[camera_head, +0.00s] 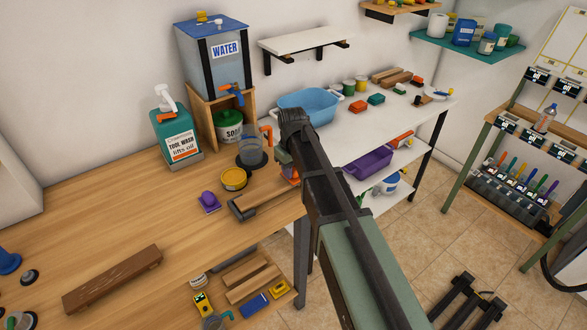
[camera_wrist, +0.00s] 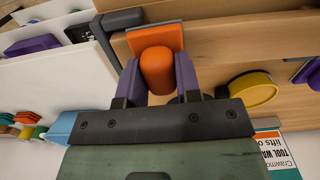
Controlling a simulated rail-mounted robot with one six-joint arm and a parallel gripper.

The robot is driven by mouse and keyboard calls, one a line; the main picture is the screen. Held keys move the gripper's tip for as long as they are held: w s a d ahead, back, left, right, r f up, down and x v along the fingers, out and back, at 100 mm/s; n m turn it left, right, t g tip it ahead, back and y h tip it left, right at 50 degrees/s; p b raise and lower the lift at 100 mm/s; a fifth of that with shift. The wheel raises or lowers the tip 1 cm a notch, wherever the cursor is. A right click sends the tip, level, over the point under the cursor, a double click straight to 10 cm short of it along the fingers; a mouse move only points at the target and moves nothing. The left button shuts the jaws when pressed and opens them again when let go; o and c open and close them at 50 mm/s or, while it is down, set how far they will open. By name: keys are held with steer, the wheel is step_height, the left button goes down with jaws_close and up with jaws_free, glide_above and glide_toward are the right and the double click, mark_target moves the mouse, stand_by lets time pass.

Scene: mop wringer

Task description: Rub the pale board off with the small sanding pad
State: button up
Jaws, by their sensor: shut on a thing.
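My gripper (camera_wrist: 158,85) is shut on an orange pad (camera_wrist: 156,62), a flat square base with a rounded grip. In the head view the pad shows only as a bit of orange, mostly hidden behind my arm. A pale board (camera_head: 264,194) lies at the right end of the wooden workbench, with dark fittings along its near edge and left end. The gripper is at the board's far right end. The wrist view shows pale wood behind the pad; I cannot tell whether the pad touches it.
A purple knobbed pad (camera_head: 209,202) and a yellow tin (camera_head: 233,179) stand left of the board. A clear jug (camera_head: 250,153) and a tool wash bottle (camera_head: 176,137) are behind. A brown plank (camera_head: 113,279) lies at front left. The bench between is clear.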

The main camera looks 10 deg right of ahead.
mark_target(280, 184)
steer(key=shift+s+a, duration=0.5)
steer(key=shift+a, duration=0.65)
steer(key=shift+s+a, duration=0.45)
steer(key=shift+a, duration=0.7)
steer(key=shift+s+a, duration=0.5)
steer(key=shift+a, duration=0.65)
steer(key=shift+f, duration=0.15)
steer(key=shift+w+d+r, duration=0.1)
steer(key=shift+w+d, duration=0.2)
steer(key=shift+d, duration=0.3)
steer(key=shift+w+d+r, duration=0.1)
steer(key=shift+w+d, duration=0.15)
steer(key=shift+d, duration=0.35)
steer(key=shift+w+d+f, duration=0.1)
steer(key=shift+w+d, duration=0.1)
steer(key=shift+d, duration=0.35)
steer(key=shift+w+d, duration=0.2)
steer(key=shift+d, duration=0.3)
steer(key=shift+w+d, duration=0.3)
steer(key=shift+d, duration=0.4)
steer(key=shift+w+d, duration=0.25)
steer(key=shift+d, duration=0.45)
step_height(280, 184, up, 7)
steer(key=p, duration=0.7)
